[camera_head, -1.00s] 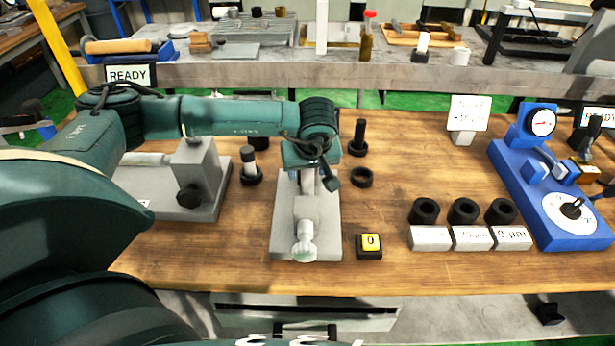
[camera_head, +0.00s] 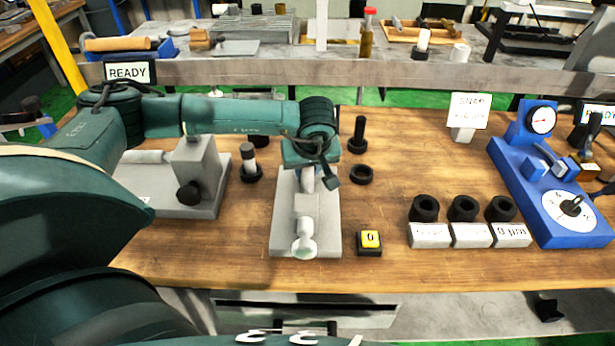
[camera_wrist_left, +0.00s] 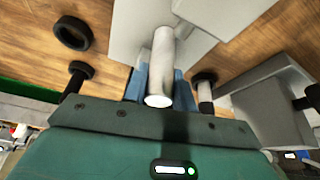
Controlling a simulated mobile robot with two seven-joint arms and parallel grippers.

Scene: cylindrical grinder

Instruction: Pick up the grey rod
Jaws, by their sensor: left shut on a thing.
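My left gripper (camera_head: 307,180) points down over the grey fixture block (camera_head: 283,215) in the middle of the bench. In the left wrist view its blue fingers (camera_wrist_left: 160,84) are shut on the grey rod (camera_wrist_left: 162,62), a smooth light cylinder whose near end faces the camera. The grey block lies right behind the rod; I cannot tell whether they touch. In the head view the wrist hides most of the rod. A round-ended light grey knob (camera_head: 303,246) is at the front of the block. My right gripper is not in view.
Left stands another grey fixture (camera_head: 195,165) with a black knob. A dark post with a light top (camera_head: 249,165), a black pin (camera_head: 357,135) and a black ring (camera_head: 361,174) are close by. A yellow-topped "0" block (camera_head: 370,241), labelled blocks (camera_head: 471,235) and a blue gauge stand (camera_head: 545,190) lie right.

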